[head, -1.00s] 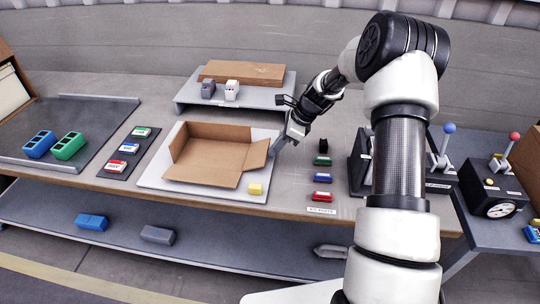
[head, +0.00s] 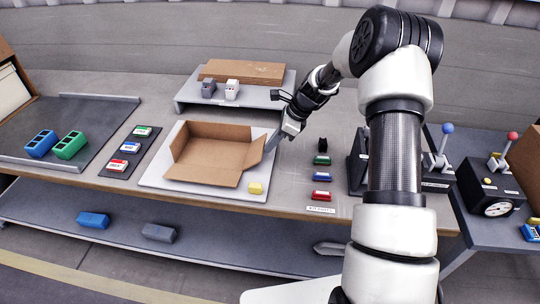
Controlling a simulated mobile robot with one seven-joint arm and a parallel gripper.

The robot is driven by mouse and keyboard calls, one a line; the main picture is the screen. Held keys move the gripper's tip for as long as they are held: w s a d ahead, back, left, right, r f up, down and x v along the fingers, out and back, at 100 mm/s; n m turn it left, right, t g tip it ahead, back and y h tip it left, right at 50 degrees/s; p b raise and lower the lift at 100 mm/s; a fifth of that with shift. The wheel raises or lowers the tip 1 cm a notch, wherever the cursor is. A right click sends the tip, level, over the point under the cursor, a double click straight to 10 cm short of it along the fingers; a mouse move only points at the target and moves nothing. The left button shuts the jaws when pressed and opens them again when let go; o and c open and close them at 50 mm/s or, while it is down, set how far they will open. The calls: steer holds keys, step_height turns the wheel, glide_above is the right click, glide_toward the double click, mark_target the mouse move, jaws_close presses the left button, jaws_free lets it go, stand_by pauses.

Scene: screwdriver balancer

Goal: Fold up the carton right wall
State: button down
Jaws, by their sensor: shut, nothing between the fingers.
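The open brown carton (head: 210,158) sits on a white board on the workbench. Its back and left walls stand up, and its front flap lies low toward me. Its right wall (head: 252,155) leans outward to the right, partly raised. My gripper (head: 275,145) is shut and empty, with its tip just outside the right wall. It appears to touch the wall or be very close to it; I cannot tell which.
Green, blue and red parts (head: 321,177) lie to the right. A raised shelf (head: 272,101) with two small holders stands behind the carton.

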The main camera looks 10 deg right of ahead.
mark_target(261, 147)
steer(key=shift+r, duration=0.1)
steer(key=shift+w+a+r+p, duration=0.2)
steer(key=shift+a+r+p, duration=0.3)
steer(key=shift+a, duration=0.15)
steer(key=shift+w+a, duration=0.1)
steer(key=shift+a, duration=0.05)
steer(key=shift+r, duration=0.1)
steer(key=shift+w+a+r+p, duration=0.15)
steer(key=shift+a+p, duration=0.05)
steer(key=shift+a, duration=0.25)
steer(key=shift+w+a+r+p, duration=0.1)
steer(key=shift+a+p, duration=0.1)
steer(key=shift+a, duration=0.2)
steer(key=shift+d, duration=0.1)
steer(key=shift+s+d, duration=0.25)
steer(key=shift+d, duration=0.4)
step_height(261, 147, up, 7)
steer(key=p, duration=0.5)
steer(key=shift+p, duration=0.3)
